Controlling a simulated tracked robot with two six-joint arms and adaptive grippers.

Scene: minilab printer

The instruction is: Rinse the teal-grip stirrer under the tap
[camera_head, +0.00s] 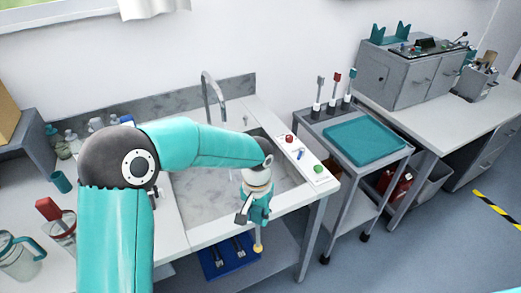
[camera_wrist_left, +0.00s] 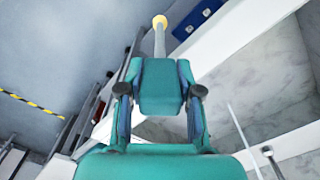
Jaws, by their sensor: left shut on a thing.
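My left gripper (camera_head: 257,208) is shut on the teal-grip stirrer, near the front edge of the sink counter. In the left wrist view the teal grip of the stirrer (camera_wrist_left: 161,82) sits between both fingers. Its pale rod runs away from the gripper to a yellow tip, which also shows pointing down in the head view (camera_head: 258,248). The grey tap (camera_head: 214,93) curves over the back of the sink (camera_head: 205,190), behind and left of the gripper. I cannot make out any water. My right gripper is not in view.
A strip with a red and a green button (camera_head: 305,159) lies along the sink's right side. A trolley with a teal mat (camera_head: 362,141) and three upright tools stands to the right. A beaker with a red-handled tool (camera_head: 50,210) and a jug (camera_head: 18,256) stand at left. A blue tray (camera_head: 215,268) is below.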

